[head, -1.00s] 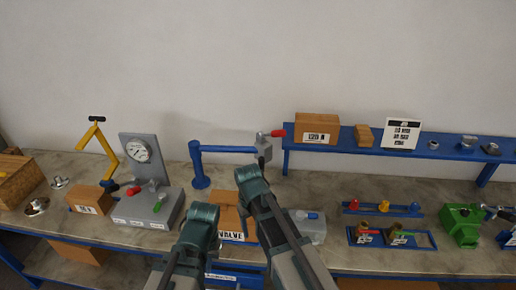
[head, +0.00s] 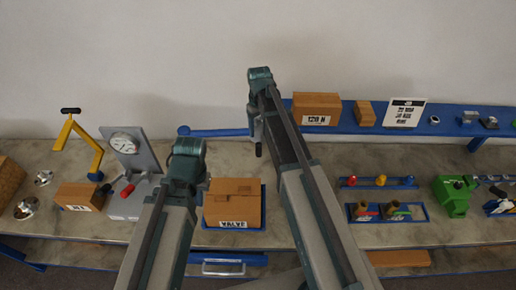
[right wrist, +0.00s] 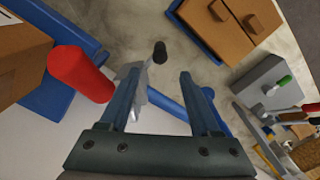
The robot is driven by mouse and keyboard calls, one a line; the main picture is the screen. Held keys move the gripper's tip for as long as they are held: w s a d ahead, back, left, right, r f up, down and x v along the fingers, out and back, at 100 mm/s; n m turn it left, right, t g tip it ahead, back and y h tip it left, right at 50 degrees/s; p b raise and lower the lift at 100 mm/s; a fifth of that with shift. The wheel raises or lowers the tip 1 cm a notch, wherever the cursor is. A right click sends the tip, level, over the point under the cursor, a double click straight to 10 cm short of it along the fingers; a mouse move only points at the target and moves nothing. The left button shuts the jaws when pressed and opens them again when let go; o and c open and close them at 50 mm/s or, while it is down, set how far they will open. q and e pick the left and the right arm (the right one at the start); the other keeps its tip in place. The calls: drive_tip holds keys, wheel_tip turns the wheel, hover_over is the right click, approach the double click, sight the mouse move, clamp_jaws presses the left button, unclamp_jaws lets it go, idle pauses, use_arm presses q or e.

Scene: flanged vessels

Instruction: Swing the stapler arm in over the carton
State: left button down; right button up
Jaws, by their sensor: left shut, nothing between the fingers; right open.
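The stapler arm (head: 215,133) is a blue horizontal bar behind the carton in the head view, its right end hidden by my right arm. In the right wrist view, its grey head (right wrist: 130,78) with a red handle (right wrist: 80,74) and black tip (right wrist: 160,52) shows. My right gripper (right wrist: 158,88) is open, its left finger close to the grey head; contact is unclear. The brown carton (head: 232,203) stands on a blue base in the head view. It also shows in the right wrist view (right wrist: 205,35). My left gripper (head: 205,183) is left of the carton, mostly hidden.
Left of the carton are a gauge stand (head: 124,145), a small box (head: 80,196) and a yellow arm (head: 85,140). A blue shelf (head: 345,125) with boxes runs along the back right. A blue tray (head: 415,213) and green device (head: 455,197) stand to the right.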

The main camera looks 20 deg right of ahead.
sight(259, 151)
drive_tip(key=shift+w+f+b, duration=0.1)
drive_tip(key=shift+f+b, duration=0.45)
drive_tip(key=shift+f, duration=0.2)
wheel_tip(259, 151, down, 12)
drive_tip(key=b, duration=1.2)
drive_tip(key=shift+f, duration=0.15)
clamp_jaws()
